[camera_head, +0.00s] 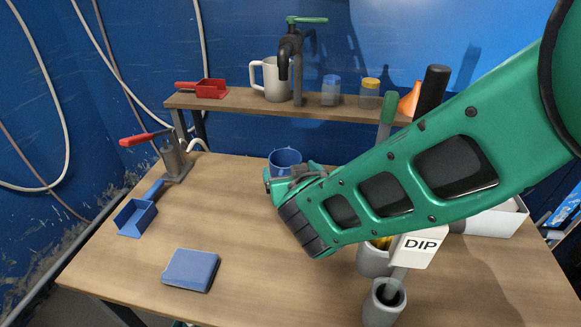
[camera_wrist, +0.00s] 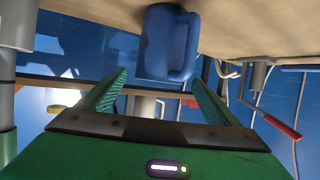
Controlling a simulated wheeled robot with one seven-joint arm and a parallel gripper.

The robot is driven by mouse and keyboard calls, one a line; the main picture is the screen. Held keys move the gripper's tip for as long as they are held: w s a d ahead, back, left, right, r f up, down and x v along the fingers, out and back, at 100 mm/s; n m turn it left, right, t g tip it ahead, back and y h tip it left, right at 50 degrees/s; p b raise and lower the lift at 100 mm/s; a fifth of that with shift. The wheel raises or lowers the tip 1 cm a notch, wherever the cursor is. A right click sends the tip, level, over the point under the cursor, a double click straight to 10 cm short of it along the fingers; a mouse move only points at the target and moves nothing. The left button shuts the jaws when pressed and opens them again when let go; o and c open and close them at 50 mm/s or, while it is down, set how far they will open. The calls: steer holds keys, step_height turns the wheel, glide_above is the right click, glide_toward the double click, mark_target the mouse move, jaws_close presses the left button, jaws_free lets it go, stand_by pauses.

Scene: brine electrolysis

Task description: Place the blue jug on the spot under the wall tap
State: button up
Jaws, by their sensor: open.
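The blue jug (camera_head: 285,158) stands upright on the table near the back edge. My gripper's green body hides part of it in the head view. In the wrist view, which is upside down, the jug (camera_wrist: 166,45) stands ahead of the fingertips with its handle on the right. My gripper (camera_wrist: 158,80) is open and empty, with a finger to either side of the line to the jug. The wall tap (camera_head: 297,55) has a dark spout and green handle and rises above the back shelf. I cannot make out a marked spot under it.
The back shelf (camera_head: 230,103) holds a white mug (camera_head: 271,80) beside the tap, a red scoop (camera_head: 205,88) and jars. A red-handled press (camera_head: 172,155), blue scoop (camera_head: 136,216) and blue pad (camera_head: 190,269) are on the left. A "DIP" sign (camera_head: 420,246) and grey pots stand front right.

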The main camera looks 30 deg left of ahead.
steer(key=v, duration=0.6)
steer(key=shift+s+d, duration=0.2)
steer(key=shift+s, duration=0.05)
steer(key=shift+r, duration=0.1)
